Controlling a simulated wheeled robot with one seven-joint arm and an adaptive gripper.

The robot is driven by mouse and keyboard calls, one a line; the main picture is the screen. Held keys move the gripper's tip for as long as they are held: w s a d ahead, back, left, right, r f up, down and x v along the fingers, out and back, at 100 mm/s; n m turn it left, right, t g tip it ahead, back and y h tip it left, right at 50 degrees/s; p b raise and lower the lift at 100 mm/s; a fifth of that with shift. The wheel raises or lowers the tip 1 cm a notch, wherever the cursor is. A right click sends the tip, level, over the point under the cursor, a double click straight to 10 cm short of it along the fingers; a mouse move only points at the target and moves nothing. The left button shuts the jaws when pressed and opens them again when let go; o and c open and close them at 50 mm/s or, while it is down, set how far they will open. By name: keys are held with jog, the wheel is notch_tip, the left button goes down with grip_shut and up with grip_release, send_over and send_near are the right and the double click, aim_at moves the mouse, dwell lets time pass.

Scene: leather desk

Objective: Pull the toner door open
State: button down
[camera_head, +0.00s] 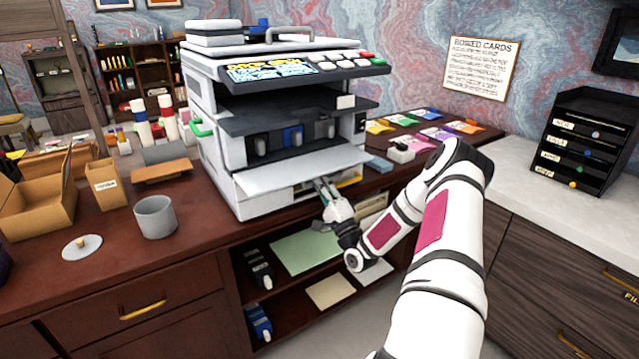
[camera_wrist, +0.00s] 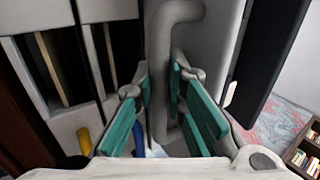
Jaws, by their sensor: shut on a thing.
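My gripper (camera_head: 328,190) is at the copier's low front, just under the panel's front edge. In the wrist view my gripper (camera_wrist: 160,88) has its teal-padded fingers closed around a bent grey handle (camera_wrist: 160,45). The handle's grip is partly hidden by the fingers, and its attachment is unclear.
A grey cup (camera_head: 155,217), a white lid (camera_head: 82,247) and cardboard boxes (camera_head: 40,205) stand left of the copier. An open shelf (camera_head: 285,310) with paper is below the desk edge. A black drawer rack (camera_head: 580,140) stands far right.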

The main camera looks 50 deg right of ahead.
jog(key=c, duration=1.9)
grip_release()
jog(key=v, duration=1.2)
